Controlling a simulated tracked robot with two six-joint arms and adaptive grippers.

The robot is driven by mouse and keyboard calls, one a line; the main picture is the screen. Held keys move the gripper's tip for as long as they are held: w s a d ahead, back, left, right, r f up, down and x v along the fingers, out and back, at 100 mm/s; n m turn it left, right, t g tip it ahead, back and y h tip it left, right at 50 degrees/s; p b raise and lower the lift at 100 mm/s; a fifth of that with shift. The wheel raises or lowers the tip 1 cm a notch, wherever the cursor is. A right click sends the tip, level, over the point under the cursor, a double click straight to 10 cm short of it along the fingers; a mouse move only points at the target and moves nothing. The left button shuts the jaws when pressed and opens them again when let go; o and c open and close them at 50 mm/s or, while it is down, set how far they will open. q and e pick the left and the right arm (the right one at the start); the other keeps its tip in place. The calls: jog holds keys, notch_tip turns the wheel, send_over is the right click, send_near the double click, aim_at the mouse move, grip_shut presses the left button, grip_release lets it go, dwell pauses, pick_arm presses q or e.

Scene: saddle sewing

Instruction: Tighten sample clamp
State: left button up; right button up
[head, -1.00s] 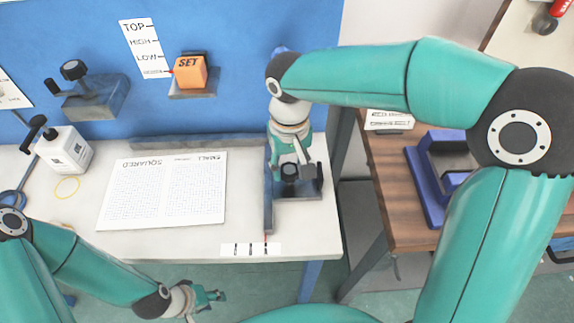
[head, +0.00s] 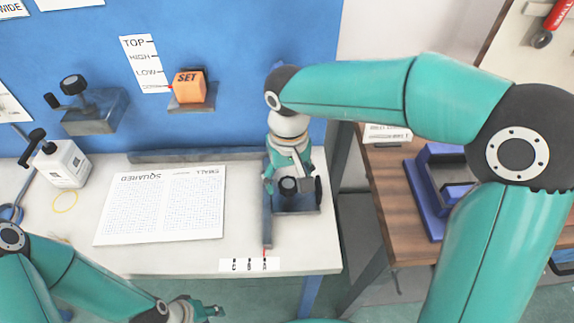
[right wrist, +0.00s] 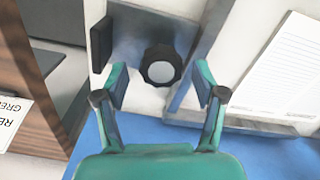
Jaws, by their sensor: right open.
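A grey metal fixture with a round black knob (head: 288,186), which looks like the sample clamp, sits at the right end of the white bench. Its grey plate (head: 305,203) shows below the knob. In the right wrist view the knob (right wrist: 160,65) has a pale centre, and a black pad (right wrist: 101,44) stands to its left. My right gripper (right wrist: 162,82) is open, with its teal fingers on either side of the knob's near side. I see no contact. In the head view, my left gripper (head: 210,311) is low at the bottom edge, partly cut off.
A grey rail (head: 267,225) runs along the fixture's left side. A printed sheet (head: 162,205) lies left of it, and a marked strip (head: 250,265) lies at the front edge. An orange SET block (head: 189,87) is on the blue wall. A wooden table (head: 395,205) stands right, across a gap.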

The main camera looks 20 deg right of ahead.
aim_at(288, 182)
notch_tip(288, 182, up, 12)
jog(key=shift+f, duration=0.15)
dwell(0.3)
dwell(0.4)
